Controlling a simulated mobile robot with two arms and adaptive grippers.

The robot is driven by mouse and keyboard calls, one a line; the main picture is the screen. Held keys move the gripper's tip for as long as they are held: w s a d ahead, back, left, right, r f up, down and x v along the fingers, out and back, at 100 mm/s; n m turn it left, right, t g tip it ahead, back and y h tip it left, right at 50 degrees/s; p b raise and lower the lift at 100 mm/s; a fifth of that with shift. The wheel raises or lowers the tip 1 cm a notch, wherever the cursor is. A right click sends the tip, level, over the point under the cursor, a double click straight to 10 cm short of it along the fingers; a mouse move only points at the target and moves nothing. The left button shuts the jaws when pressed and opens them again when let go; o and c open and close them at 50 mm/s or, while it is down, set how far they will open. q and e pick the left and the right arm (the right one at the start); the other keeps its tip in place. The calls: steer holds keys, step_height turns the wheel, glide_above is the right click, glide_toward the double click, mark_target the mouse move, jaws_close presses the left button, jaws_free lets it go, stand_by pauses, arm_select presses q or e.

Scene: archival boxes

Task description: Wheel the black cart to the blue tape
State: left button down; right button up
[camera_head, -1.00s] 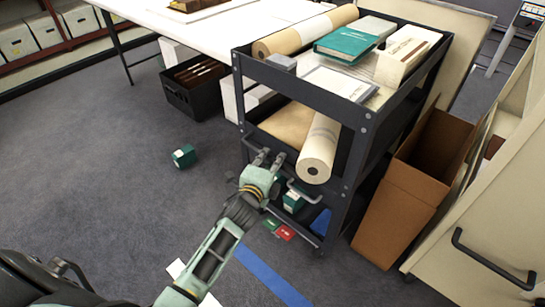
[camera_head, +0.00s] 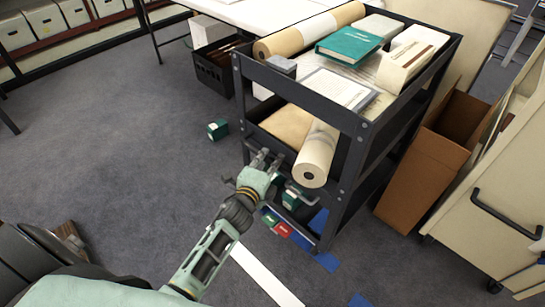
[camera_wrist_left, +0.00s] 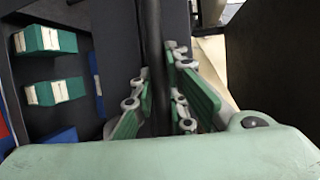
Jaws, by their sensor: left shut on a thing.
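The black cart (camera_head: 350,120) stands at centre right in the head view, loaded on its shelves. My left gripper (camera_head: 262,163) is shut on the cart's handle at its near end; the dark handle bar (camera_wrist_left: 154,60) runs between the fingers in the left wrist view. Blue tape (camera_head: 327,261) shows on the floor just in front of the cart's near corner, and another blue piece (camera_head: 358,300) shows at the bottom edge. Part of the tape may be hidden under the cart. My right gripper is out of view.
A tall cardboard box (camera_head: 425,165) and a beige cabinet (camera_head: 500,215) stand close right of the cart. A small green box (camera_head: 217,129) lies on the floor left of it. A black crate (camera_head: 213,68) stands by the white table (camera_head: 265,14). A white strip (camera_head: 262,275) crosses the floor in front. Left floor is mostly open.

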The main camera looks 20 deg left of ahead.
arm_select(q)
steer(key=shift+s+a+f, duration=0.1)
steer(key=shift+s+f, duration=0.05)
steer(key=shift+s, duration=0.3)
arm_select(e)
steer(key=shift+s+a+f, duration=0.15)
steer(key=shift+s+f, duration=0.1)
arm_select(q)
steer(key=c, duration=1.7)
jaws_free()
steer(key=shift+w, duration=0.1)
steer(key=shift+c, duration=0.2)
steer(key=s+r, duration=0.2)
steer(key=s, duration=1)
steer(key=shift+d+r, duration=0.15)
steer(key=shift+d, duration=0.1)
steer(key=shift+w, duration=0.1)
